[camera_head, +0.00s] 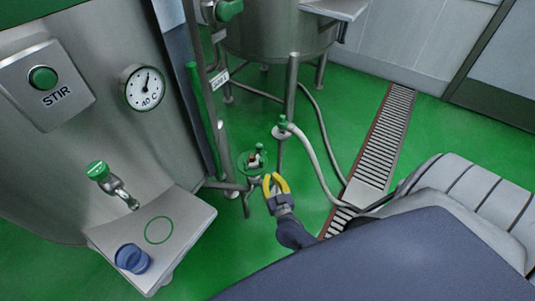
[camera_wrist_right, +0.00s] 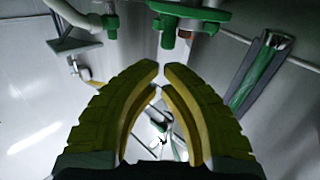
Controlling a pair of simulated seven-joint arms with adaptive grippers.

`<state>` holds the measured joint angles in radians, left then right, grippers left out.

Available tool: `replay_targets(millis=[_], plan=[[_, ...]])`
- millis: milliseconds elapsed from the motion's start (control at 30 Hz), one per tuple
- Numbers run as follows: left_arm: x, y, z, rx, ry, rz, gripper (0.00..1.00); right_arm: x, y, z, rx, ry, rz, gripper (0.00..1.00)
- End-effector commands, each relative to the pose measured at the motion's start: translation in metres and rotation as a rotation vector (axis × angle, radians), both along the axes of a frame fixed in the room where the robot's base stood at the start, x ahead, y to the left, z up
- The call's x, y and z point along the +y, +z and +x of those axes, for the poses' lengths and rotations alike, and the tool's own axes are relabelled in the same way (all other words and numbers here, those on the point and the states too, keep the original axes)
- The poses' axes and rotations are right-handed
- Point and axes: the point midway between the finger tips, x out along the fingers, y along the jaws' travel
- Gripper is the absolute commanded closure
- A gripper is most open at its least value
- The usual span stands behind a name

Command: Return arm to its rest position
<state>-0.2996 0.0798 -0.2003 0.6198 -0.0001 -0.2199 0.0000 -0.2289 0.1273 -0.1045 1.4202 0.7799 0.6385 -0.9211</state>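My right gripper (camera_head: 272,177) is in the middle of the head view, with two yellow fingers pointing toward the back. In the right wrist view the same gripper (camera_wrist_right: 161,68) shows its fingers curving toward each other, with a narrow gap at the tips and a wider one behind them. Nothing is held between them. The right arm reaches in from the lower edge of the head view. My left gripper is not in view.
A steel tank with a STIR button (camera_head: 42,77) and a dial (camera_head: 145,88) stands at left. Its shelf (camera_head: 185,228) holds a blue cap-like object (camera_head: 132,258) below a green-topped tap (camera_head: 98,171). Pipes and a hose (camera_head: 318,165) are close to the right gripper. A floor drain (camera_head: 382,135) lies to the right.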

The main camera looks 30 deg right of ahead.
Motion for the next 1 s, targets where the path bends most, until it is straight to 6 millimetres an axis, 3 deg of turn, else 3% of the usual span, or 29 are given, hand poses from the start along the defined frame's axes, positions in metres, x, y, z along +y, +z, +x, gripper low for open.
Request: replay_targets(millis=[100, 300, 733, 767, 867, 1000], plan=[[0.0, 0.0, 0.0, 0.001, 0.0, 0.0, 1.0, 0.005, -0.001, -0.022, 0.002, -0.001, 0.002, 1.0], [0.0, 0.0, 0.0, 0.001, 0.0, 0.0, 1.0, 0.01, 0.0, -0.046, 0.002, 0.0, 0.001, 1.0], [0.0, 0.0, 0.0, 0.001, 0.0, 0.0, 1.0, 0.019, -0.004, -0.06, 0.002, 0.025, 0.053, 1.0], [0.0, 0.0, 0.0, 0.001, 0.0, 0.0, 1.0, 0.023, -0.008, -0.059, 0.014, 0.045, 0.065, 1.0], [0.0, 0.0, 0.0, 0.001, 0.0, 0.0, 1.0, 0.042, -0.052, -0.069, 0.123, 0.132, 0.092, 1.0], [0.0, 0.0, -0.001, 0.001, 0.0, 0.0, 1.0, 0.068, -0.13, -0.101, 0.334, 0.238, 0.11, 1.0]])
